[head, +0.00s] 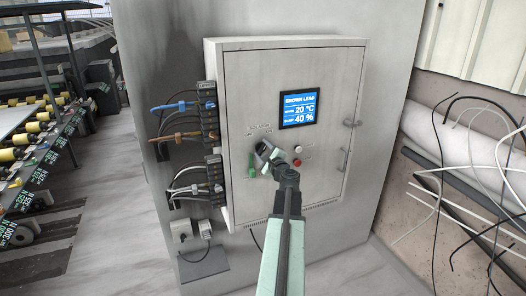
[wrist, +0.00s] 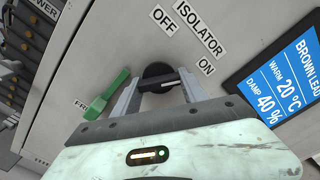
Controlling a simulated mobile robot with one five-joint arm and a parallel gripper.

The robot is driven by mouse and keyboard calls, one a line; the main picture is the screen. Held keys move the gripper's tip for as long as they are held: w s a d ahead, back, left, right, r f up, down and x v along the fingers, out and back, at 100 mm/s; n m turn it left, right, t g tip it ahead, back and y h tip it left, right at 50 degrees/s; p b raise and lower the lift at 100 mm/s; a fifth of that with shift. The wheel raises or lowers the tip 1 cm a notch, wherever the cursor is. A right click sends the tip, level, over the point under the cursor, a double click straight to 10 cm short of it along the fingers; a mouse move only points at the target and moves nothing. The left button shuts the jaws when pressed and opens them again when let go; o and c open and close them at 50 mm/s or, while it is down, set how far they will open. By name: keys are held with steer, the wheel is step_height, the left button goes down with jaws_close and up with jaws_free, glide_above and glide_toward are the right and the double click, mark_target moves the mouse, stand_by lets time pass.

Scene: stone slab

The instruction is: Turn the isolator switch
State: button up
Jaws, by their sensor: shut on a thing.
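The isolator switch (wrist: 156,72) is a black round knob with a bar handle on the front of a grey cabinet. Labels reading OFF, ISOLATOR and ON sit beside it in the wrist view. My gripper (wrist: 160,84) has a finger at each end of the handle and is shut on it. The handle lies nearly level in the tilted wrist view; which label it points to is not clear. In the head view my gripper (head: 267,153) is at the cabinet front and hides most of the knob.
A green lever (wrist: 107,95) stands close to the left of my gripper. A blue display (head: 299,108) is above right, and a red button (head: 297,162) is to the right. Cable terminals (head: 209,110) line the cabinet's left side. Loose wires (head: 470,165) hang at far right.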

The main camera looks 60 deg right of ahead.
steer(key=n, duration=0.4)
steer(key=shift+r, duration=0.1)
steer(key=n, duration=1)
steer(key=shift+r+n+p, duration=0.2)
steer(key=shift+n+p, duration=0.1)
stand_by(0.4)
steer(key=o, duration=1.4)
steer(key=shift+c, duration=0.2)
steer(key=v, duration=0.7)
steer(key=shift+s+a, duration=0.25)
steer(key=shift+a, duration=0.05)
